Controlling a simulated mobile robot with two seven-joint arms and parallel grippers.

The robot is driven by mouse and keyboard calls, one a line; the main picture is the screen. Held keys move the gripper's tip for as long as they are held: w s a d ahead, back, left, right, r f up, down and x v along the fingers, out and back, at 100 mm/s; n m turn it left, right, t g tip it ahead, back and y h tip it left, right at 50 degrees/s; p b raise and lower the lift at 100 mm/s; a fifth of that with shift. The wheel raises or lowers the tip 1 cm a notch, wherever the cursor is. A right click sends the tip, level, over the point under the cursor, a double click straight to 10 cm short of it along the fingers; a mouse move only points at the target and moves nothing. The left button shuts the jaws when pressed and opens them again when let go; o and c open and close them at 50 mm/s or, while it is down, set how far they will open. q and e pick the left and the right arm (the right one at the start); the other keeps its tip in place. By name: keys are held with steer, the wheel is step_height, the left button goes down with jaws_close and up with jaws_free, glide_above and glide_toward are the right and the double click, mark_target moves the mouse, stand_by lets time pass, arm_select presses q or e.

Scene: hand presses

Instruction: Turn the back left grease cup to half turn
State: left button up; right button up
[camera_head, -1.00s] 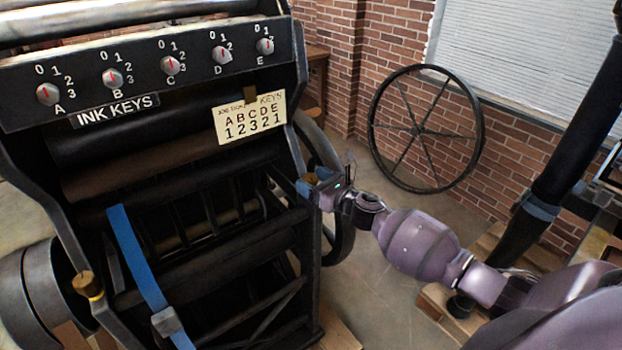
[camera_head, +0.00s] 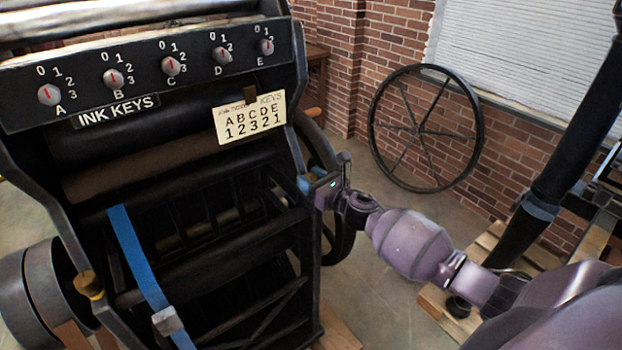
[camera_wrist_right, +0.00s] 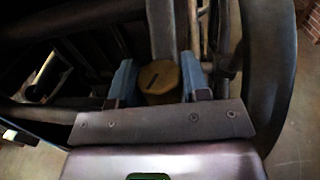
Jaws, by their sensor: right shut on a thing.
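My right gripper (camera_head: 308,186) is at the right side post of the black press. In the right wrist view, its blue fingertips (camera_wrist_right: 158,84) are shut on a brass grease cup (camera_wrist_right: 158,78), one on each side. The cup's round top has a dark slot lying at a slant. In the head view this cup is hidden behind the gripper. A second brass grease cup (camera_head: 88,285) sits on the left side post of the press, with nothing touching it. My left gripper is not in view.
The press has an ink key panel (camera_head: 190,62) with several knobs, and a card (camera_head: 249,118) hangs below it. A blue strap (camera_head: 138,262) crosses the frame. A large spoked wheel (camera_head: 425,130) leans on the brick wall. Open floor lies right of the press.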

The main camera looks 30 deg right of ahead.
steer(key=shift+m+t+h+p, duration=0.3)
steer(key=shift+m+h+p, duration=0.15)
steer(key=shift+m+h, duration=1.15)
steer(key=shift+n+h, duration=0.3)
steer(key=o, duration=0.9)
steer(key=s, duration=1.1)
steer(key=shift+d, duration=0.3)
